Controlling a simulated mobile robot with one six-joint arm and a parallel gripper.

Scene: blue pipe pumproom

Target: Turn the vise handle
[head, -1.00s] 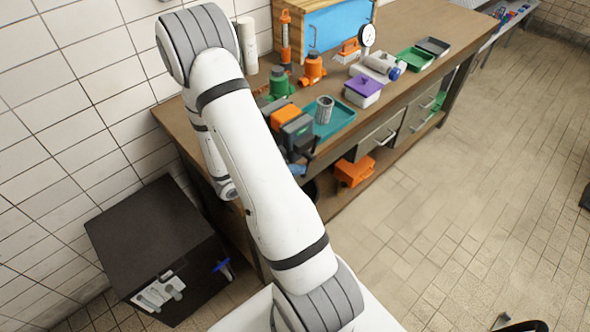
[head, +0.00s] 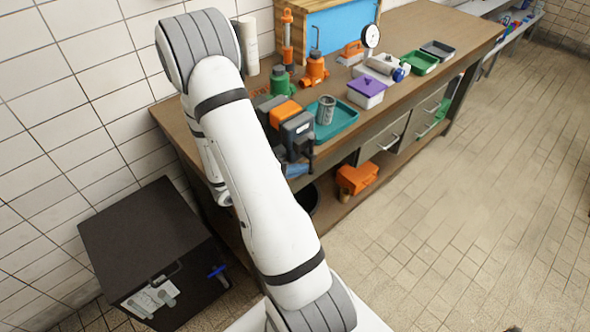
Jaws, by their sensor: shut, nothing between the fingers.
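The bench vise (head: 296,128) is a dark grey body with an orange part, on the near left end of the wooden workbench (head: 420,28). A dark bar that looks like its handle (head: 311,158) hangs at the vise's front, over the bench edge. My white arm crosses in front of the vise's left side and hides part of it. The arm bends at the top and comes back down behind itself beside the bench's left end. My gripper is hidden, so its place relative to the handle cannot be seen.
A teal tray (head: 345,113) with a grey metal cup (head: 326,109) sits right of the vise. Green (head: 281,82) and orange (head: 315,67) jacks stand behind it. A black cabinet (head: 140,235) stands on the floor at left.

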